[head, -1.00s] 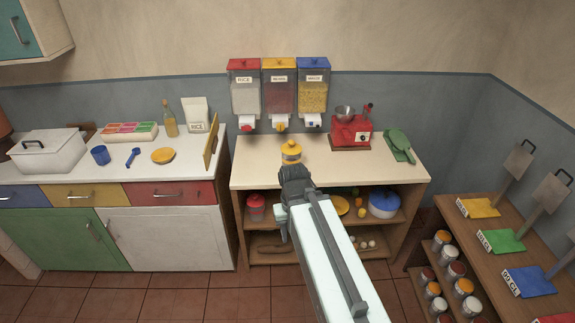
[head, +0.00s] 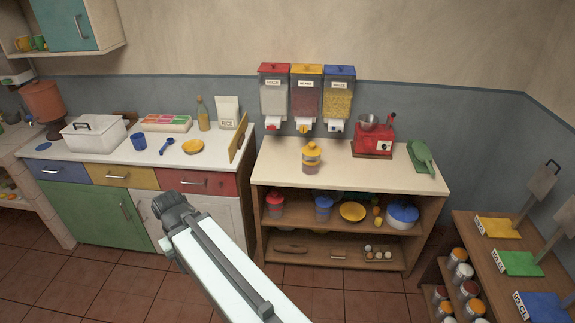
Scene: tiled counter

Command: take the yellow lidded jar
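The yellow lidded jar (head: 312,158) stands upright on the pale top of the wooden counter (head: 282,179), below the dispensers. It has a yellow lid with a knob and a clear body with a yellow band. My gripper (head: 170,202) is at the end of my arm, to the left of the jar and in front of the red drawer unit. It is well apart from the jar. Its fingertips are not clearly shown, so I cannot tell whether it is open or shut.
Three wall dispensers (head: 306,95) hang behind the jar. A red grinder (head: 372,142) and a green scoop (head: 424,156) stand to its right. A wooden board (head: 238,138) stands upright at the left counter's right edge. The counter around the jar is clear. Shelves below hold jars and bowls.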

